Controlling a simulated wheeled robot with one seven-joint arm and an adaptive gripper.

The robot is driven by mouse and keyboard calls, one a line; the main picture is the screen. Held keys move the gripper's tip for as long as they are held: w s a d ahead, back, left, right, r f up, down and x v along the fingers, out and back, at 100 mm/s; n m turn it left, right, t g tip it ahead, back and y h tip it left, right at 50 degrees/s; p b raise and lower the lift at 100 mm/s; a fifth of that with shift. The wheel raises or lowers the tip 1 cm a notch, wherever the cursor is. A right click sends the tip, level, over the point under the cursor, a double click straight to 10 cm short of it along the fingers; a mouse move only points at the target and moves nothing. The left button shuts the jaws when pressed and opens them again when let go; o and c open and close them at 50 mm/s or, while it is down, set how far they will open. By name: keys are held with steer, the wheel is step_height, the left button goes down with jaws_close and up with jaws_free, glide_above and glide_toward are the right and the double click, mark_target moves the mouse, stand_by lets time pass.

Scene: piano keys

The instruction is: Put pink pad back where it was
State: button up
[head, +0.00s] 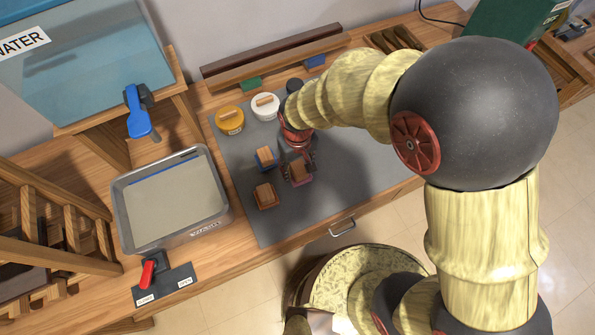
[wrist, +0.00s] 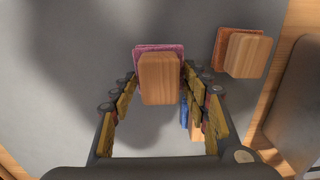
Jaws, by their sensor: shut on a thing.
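The pink pad, a purplish-pink block with a wooden grip (wrist: 160,78), is between the fingers of my gripper (wrist: 160,88) in the wrist view. My gripper is shut on it. In the head view my gripper (head: 299,155) points down over the grey mat (head: 350,165), with the pink pad (head: 301,173) below it, partly hidden by the fingers. I cannot tell whether the pad touches the mat. A blue pad (head: 267,157) with a wooden grip is close to its left, and an orange-brown pad (head: 265,195) is to the lower left.
Yellow (head: 229,119) and white (head: 265,106) tubs stand behind the pads. A green pad (head: 251,84) and another blue pad (head: 315,62) are by the wooden rack (head: 275,67) at the back. A metal tray (head: 226,208) is left. The mat's right side looks bare.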

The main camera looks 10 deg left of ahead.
mark_target(298, 172)
steer(key=shift+f, duration=1.4)
steer(key=shift+s+f+b, duration=0.1)
steer(key=shift+b, duration=0.2)
steer(key=o, duration=1)
steer(key=shift+o, duration=0.2)
step_height(298, 172, up, 12)
steer(key=p, duration=0.3)
